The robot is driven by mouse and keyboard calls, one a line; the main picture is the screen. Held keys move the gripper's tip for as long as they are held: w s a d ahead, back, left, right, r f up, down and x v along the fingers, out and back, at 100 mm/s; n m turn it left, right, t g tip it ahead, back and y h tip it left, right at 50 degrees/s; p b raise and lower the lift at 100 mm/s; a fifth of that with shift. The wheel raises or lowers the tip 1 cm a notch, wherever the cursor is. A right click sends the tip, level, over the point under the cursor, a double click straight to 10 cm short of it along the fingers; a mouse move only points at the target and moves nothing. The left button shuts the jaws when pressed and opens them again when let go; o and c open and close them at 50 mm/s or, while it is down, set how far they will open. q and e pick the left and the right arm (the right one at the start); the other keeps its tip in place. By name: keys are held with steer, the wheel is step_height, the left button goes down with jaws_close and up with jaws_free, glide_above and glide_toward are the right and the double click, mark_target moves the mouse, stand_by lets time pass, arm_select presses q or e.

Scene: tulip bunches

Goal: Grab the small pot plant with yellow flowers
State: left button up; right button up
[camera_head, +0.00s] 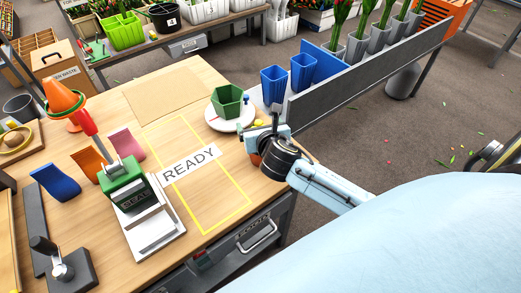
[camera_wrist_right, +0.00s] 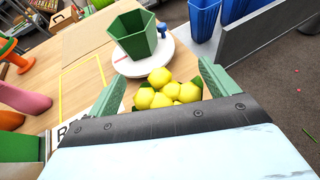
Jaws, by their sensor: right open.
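The small plant with yellow flowers (camera_wrist_right: 166,92) shows in the right wrist view as a cluster of round yellow blooms with some green leaves. It is between the two green fingers of my right gripper (camera_wrist_right: 160,78), which is open; I cannot tell whether the fingers touch it. In the head view my right gripper (camera_head: 266,132) is at the table's right edge and hides most of the plant. A bit of orange-brown, perhaps its pot, shows beside the gripper. My left gripper is not in view.
A green hexagonal pot (camera_head: 227,100) stands on a white round plate (camera_head: 217,122) just beyond the plant. Blue vases (camera_head: 274,84) and a grey barrier (camera_head: 345,84) are to the right. The yellow-outlined READY area (camera_head: 205,190) is clear. A green SEAL press (camera_head: 124,183) stands left of it.

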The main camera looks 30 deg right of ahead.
steer(key=c, duration=1.5)
